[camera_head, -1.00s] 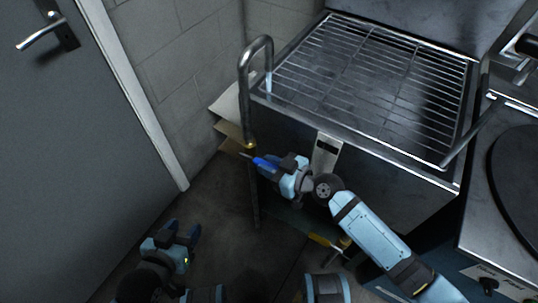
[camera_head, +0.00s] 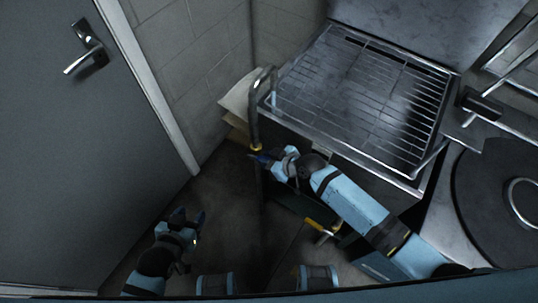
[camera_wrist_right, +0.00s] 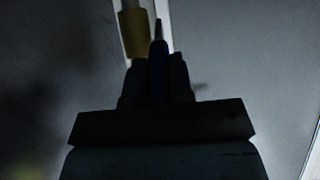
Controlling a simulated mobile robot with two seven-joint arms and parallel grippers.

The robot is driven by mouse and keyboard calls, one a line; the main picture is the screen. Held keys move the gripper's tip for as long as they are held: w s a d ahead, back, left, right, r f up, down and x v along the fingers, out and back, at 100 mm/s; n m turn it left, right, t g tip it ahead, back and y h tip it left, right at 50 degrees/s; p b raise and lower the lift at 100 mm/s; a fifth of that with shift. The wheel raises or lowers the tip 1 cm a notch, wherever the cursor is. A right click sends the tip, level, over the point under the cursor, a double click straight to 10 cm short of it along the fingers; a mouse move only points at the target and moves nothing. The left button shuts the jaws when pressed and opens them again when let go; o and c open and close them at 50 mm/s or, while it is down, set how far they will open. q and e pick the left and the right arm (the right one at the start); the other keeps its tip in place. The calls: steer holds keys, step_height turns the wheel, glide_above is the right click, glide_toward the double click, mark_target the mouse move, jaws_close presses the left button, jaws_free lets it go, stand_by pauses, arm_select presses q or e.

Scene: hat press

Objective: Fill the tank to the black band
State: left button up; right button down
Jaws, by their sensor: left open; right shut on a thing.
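The metal tank with a wire rack (camera_head: 365,95) stands at the upper right in the head view. A bent tap pipe (camera_head: 254,110) rises at its left edge, with a pale blue streak like water below the spout (camera_head: 273,98). My right gripper (camera_head: 270,159) is shut on the blue valve lever (camera_head: 258,159) beside the brass collar (camera_head: 256,147). The lever also shows between dark fingers in the right wrist view (camera_wrist_right: 157,62). A pale gauge plate (camera_head: 322,149) on the tank front is mostly hidden by my arm; its black band and level cannot be read. My left gripper (camera_head: 188,217) is open, low and empty.
A grey door (camera_head: 75,150) with a lever handle is at left. A round dark plate (camera_head: 500,195) sits at right. A yellow-handled part (camera_head: 320,227) shows below the tank. Cardboard-like sheets (camera_head: 238,110) stand behind the pipe. The floor between door and tank is open.

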stand_by(0.3)
steer(key=c, duration=1)
jaws_free()
steer(key=shift+r, duration=0.1)
steer(key=v, duration=1.3)
steer(key=shift+s+d+r+p, duration=0.2)
steer(key=shift+d+p, duration=0.1)
steer(key=shift+c, duration=0.2)
